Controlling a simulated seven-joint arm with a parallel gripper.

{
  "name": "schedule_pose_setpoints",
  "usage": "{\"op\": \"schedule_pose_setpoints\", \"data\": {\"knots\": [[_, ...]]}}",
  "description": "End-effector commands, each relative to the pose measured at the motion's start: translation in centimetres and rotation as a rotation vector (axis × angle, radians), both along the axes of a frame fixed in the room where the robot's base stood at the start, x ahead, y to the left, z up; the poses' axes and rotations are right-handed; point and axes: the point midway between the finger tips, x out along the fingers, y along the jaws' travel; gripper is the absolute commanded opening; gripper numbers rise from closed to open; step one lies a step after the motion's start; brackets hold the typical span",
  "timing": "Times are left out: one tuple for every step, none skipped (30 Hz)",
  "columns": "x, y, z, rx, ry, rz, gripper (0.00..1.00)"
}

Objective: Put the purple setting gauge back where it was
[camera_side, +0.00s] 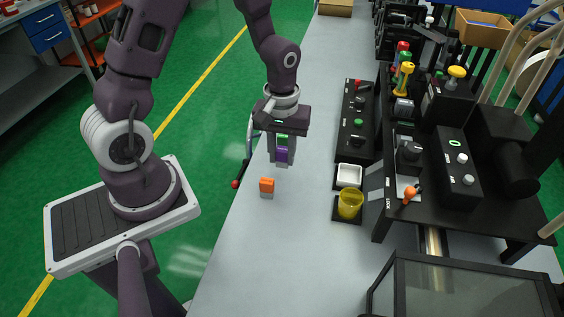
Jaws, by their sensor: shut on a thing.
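My gripper (281,162) points down over the grey bench and is shut on the purple setting gauge (282,155). The purple face shows between the fingers, with a green patch just above it; I cannot tell what the green patch belongs to. The gauge appears to be held above the bench top, though the exact gap is hard to judge.
The black machine (458,170) fills the right side. A red-tipped lever (236,184) is at the bench's left edge.

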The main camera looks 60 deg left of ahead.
Motion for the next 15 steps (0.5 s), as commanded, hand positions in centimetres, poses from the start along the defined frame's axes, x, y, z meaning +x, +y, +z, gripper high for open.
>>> {"op": "schedule_pose_setpoints", "data": {"knots": [[-0.1,0.0,-1.1,-0.001,0.006,-0.001,0.00],[-0.1,0.0,-1.6,-0.001,0.006,-0.001,0.00],[-0.1,0.0,-2.2,0.000,0.006,0.000,0.00],[-0.1,0.0,-2.5,0.000,0.004,0.000,0.00],[0.0,0.0,-2.6,0.000,0.003,0.001,0.00],[0.0,0.0,-2.7,0.000,0.001,0.001,0.00],[0.0,0.0,-2.7,0.000,0.001,0.001,0.00],[0.0,0.0,-2.7,0.001,0.001,0.001,0.00],[0.0,0.0,-2.7,0.001,0.001,0.002,0.00],[0.0,0.0,-2.7,0.001,0.001,0.002,0.00],[0.0,0.0,-2.7,0.001,0.001,0.001,0.00],[0.0,0.0,-2.7,0.001,0.001,0.001,0.00],[0.0,0.0,-2.8,0.000,0.001,0.001,0.00],[0.0,0.0,-2.9,0.000,0.001,0.001,0.00],[0.0,0.0,-3.0,0.000,0.001,0.001,0.00]]}}
